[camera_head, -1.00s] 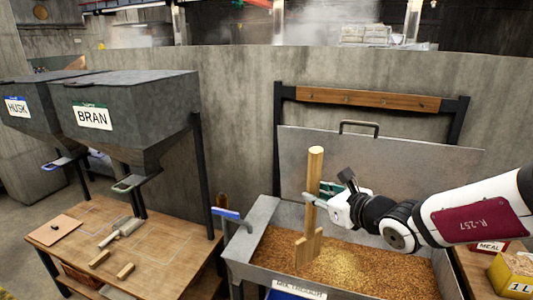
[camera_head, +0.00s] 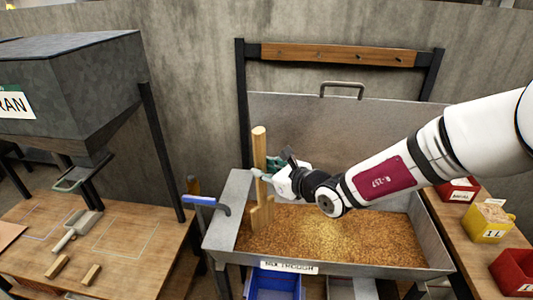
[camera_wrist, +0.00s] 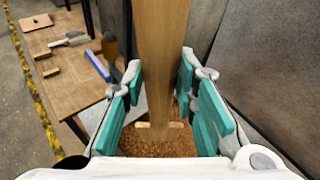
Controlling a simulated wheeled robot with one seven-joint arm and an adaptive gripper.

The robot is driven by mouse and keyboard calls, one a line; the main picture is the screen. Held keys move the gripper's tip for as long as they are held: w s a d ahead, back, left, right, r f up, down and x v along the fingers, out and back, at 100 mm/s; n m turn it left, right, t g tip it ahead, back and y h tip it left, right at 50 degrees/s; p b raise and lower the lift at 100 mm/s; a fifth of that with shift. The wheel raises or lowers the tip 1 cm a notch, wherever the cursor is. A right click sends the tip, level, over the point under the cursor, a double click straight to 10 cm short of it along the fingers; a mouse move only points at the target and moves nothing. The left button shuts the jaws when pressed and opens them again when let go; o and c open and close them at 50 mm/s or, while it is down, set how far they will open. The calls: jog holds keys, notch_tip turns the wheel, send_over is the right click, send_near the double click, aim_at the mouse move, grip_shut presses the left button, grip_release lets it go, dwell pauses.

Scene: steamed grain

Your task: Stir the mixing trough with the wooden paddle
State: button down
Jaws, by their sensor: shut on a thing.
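The mixing trough (camera_head: 228,203) is a grey metal bin with its lid raised at the back, filled with brown grain that has a paler yellow patch in the middle. My gripper (camera_head: 268,176) is shut on the paddle's shaft from the right. In the wrist view the shaft (camera_wrist: 164,60) runs between the teal finger pads, with the paddle's lower end and grain below.
A wooden table (camera_head: 115,275) with a scoop (camera_head: 75,232) and small wood blocks stands left, under the grey BRAN hopper (camera_head: 80,85). Yellow (camera_head: 488,222) and red (camera_head: 515,270) bins stand right. A blue bin (camera_head: 273,284) sits below.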

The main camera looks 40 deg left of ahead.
jog(key=f, duration=0.9)
jog(key=a+f, duration=0.1)
jog(key=f, duration=0.4)
jog(key=shift+s+f, duration=0.3)
jog(key=w+d+b, duration=0.4)
jog(key=w+d, duration=0.6)
jog(key=d, duration=0.4)
jog(key=w+d+b, duration=0.4)
jog(key=w+d, duration=0.5)
jog(key=d, duration=0.6)
jog(key=w+d+b, duration=0.4)
jog(key=w+d, duration=0.6)
jog(key=d, duration=0.4)
notch_tip(320, 180, up, 22)
jog(key=s+a+p, duration=0.1)
jog(key=p, duration=0.5)
jog(key=shift+a+r, duration=0.2)
jog(key=shift+a, duration=0.15)
